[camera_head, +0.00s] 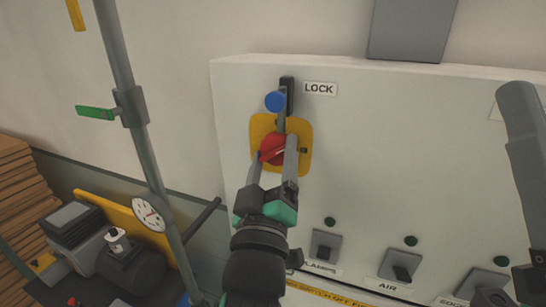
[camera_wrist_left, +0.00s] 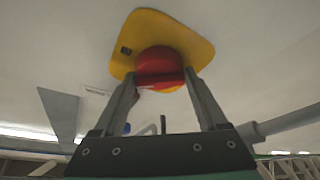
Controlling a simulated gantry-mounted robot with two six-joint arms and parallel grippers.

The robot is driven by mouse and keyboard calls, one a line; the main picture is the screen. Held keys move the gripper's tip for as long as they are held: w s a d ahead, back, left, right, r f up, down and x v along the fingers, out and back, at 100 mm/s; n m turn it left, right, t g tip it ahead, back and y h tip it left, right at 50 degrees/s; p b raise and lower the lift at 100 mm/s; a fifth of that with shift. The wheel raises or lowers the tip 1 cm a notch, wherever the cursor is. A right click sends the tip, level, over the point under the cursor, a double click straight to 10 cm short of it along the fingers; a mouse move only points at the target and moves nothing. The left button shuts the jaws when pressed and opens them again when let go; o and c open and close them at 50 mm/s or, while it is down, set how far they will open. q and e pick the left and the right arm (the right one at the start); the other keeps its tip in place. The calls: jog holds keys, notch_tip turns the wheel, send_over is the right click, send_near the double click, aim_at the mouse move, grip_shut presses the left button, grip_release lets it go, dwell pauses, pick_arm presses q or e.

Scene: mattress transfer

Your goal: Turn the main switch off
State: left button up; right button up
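The main switch is a red rotary knob (camera_head: 272,149) on a yellow plate (camera_head: 303,160) on the white panel. My left gripper (camera_head: 274,152) reaches up to it, one finger on each side, with the fingertips against the knob's edges. In the left wrist view the red knob (camera_wrist_left: 160,68) fills the gap between the fingers, with a white mark along its lower edge. Above the plate is a blue knob (camera_head: 275,101) on a grey lever with a dark bracket, beside the LOCK label (camera_head: 320,89). My right gripper does not show.
Below right on the panel (camera_head: 400,150) are toggle switches labelled LAMPS (camera_head: 325,246) and AIR (camera_head: 402,266), and another at lower right, each under a green dot. Grey arm-like parts show at right.

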pick_arm(q)
jog(key=o, duration=0.3)
jog(key=v, duration=1.1)
jog(key=shift+s+b, duration=0.3)
jog(key=shift+f, duration=0.1)
